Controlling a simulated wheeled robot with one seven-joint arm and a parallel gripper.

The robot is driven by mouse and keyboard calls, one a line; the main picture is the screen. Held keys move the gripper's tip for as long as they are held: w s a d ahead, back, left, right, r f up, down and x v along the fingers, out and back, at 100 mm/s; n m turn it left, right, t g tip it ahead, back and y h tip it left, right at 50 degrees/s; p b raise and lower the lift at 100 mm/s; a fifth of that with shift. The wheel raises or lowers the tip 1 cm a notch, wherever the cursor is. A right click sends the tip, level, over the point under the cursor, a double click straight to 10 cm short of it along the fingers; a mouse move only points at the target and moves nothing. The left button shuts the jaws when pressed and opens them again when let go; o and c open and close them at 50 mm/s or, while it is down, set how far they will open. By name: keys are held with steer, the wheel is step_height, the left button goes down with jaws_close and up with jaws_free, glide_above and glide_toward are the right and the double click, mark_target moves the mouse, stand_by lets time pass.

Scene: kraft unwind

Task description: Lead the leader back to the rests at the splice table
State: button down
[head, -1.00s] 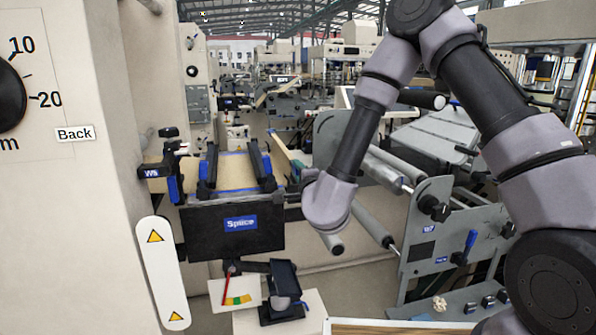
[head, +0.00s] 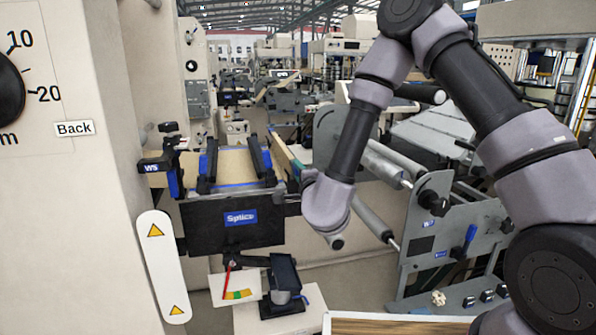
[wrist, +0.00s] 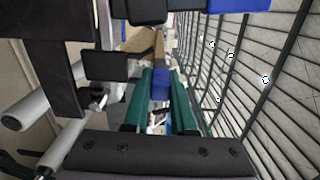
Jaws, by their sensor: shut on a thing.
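The splice table (head: 205,228) stands left of centre in the head view, with a blue "Splice" label on its dark front. Tan kraft (head: 233,165) lies on its top between two dark, blue-edged rests (head: 208,165). The leader shows as a tan strip (head: 283,152) at the table's right side. My gripper's green fingers (wrist: 163,80) are shut around a blue piece at the near end of the tan leader (wrist: 158,48). In the head view my wrist largely hides the gripper, just right of the table. Exact contact with the rests cannot be told.
A grey roller frame (head: 425,235) stands right of my wrist, its rollers reaching toward it. A tall beige machine body (head: 80,200) fills the left. A small stand with a coloured gauge card (head: 236,288) is below the table.

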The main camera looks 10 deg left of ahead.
steer(key=shift+f, duration=0.15)
steer(key=shift+f, duration=1.65)
steer(key=c, duration=0.7)
jaws_free()
steer(key=shift+o, duration=0.2)
steer(key=shift+d, duration=0.1)
